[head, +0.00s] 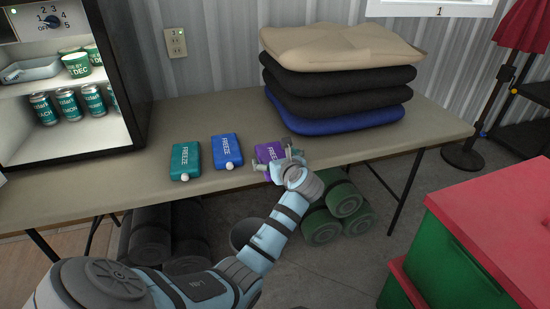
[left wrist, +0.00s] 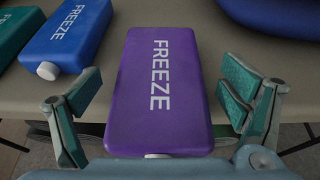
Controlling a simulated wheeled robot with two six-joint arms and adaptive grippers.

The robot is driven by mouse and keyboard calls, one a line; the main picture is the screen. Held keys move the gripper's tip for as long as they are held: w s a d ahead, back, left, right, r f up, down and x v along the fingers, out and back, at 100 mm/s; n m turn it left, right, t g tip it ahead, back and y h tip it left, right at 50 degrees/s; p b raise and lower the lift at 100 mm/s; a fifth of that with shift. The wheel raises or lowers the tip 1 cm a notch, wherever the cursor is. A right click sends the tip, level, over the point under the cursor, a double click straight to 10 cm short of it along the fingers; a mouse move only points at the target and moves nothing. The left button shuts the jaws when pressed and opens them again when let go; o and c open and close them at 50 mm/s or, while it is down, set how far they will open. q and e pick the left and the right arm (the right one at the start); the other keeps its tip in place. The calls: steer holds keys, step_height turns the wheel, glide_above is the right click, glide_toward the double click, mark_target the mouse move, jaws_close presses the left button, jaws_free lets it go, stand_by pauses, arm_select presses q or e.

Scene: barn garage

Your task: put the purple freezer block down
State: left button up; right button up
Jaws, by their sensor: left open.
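The purple freezer block (head: 266,152) lies flat on the table (head: 225,110), near its front edge and to the right of the other blocks. In the left wrist view the purple block (left wrist: 158,90) shows its FREEZE label and a white cap at its near end. My left gripper (head: 280,160) is at the block's near end. The left wrist view shows its fingers (left wrist: 160,100) open, one on each side of the block, with a gap on both sides. My right gripper is not in view.
A blue block (head: 227,151) and a teal block (head: 186,161) lie to the left. Folded cloths (head: 335,80) are stacked behind. An open fridge (head: 65,80) with cans and tubs stands at the left. Red-lidded green bins (head: 480,240) stand at the right front.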

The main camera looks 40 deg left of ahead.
arm_select(q)
steer(key=p+v, duration=0.4)
steer(key=v, duration=0.7)
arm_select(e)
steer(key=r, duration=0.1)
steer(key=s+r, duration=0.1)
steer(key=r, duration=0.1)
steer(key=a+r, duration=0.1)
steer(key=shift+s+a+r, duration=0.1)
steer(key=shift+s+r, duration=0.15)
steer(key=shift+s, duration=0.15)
arm_select(q)
steer(key=shift+d+r, duration=0.1)
steer(key=shift+r, duration=0.1)
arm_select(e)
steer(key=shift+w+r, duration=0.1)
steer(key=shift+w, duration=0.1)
